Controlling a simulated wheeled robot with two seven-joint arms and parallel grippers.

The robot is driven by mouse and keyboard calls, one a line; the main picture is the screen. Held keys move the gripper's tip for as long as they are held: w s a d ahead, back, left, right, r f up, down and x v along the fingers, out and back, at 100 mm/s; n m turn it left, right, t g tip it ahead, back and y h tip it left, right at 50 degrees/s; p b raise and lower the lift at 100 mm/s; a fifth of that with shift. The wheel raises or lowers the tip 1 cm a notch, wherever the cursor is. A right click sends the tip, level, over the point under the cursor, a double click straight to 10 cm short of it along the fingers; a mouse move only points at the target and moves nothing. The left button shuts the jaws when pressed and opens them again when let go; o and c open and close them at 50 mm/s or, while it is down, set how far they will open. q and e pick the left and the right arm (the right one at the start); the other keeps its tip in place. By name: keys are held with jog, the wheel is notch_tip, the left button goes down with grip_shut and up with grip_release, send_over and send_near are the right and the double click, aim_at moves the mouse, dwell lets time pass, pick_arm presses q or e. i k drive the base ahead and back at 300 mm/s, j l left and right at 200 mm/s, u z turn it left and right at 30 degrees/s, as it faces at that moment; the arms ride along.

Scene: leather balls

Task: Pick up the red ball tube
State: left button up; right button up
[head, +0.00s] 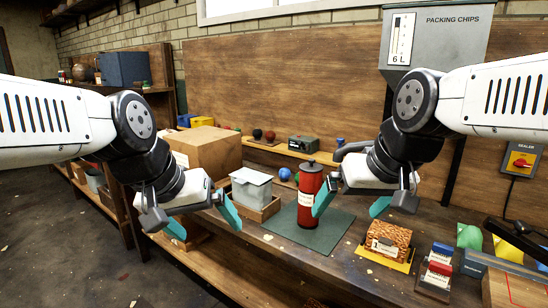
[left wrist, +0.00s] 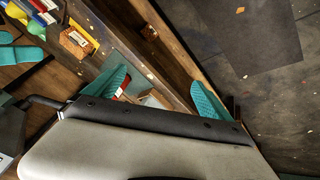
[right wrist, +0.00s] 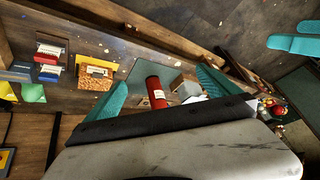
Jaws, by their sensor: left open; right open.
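The red ball tube (head: 310,203) stands upright on a dark green mat (head: 327,236) on the workbench. It is a red cylinder with a dark cap and a pale label. My right gripper (head: 348,203) is open, its left finger overlapping the tube's right edge in the head view. In the right wrist view the red tube (right wrist: 154,90) shows between the open fingers (right wrist: 160,95). My left gripper (head: 205,226) is open and empty, left of the tube near the bench's front edge. In the left wrist view, its fingers (left wrist: 162,98) are spread, with part of the tube behind one.
A white-lidded box (head: 251,187) in a wooden tray stands left of the tube, a cardboard box (head: 205,150) behind it. A cork-like block (head: 388,240) on a yellow base is to the right. A grey packing-chips hopper (head: 435,40) hangs above.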

aim_at(310, 184)
jog(key=j+z, duration=0.3)
jog(key=z, duration=0.15)
jog(key=j+z, duration=0.55)
jog(key=j, duration=0.55)
jog(key=k+j+z, duration=0.15)
jog(key=j, duration=0.5)
jog(key=j+z, duration=0.1)
jog(key=j, duration=0.55)
jog(key=i+j, duration=0.2)
jog(key=j, duration=0.15)
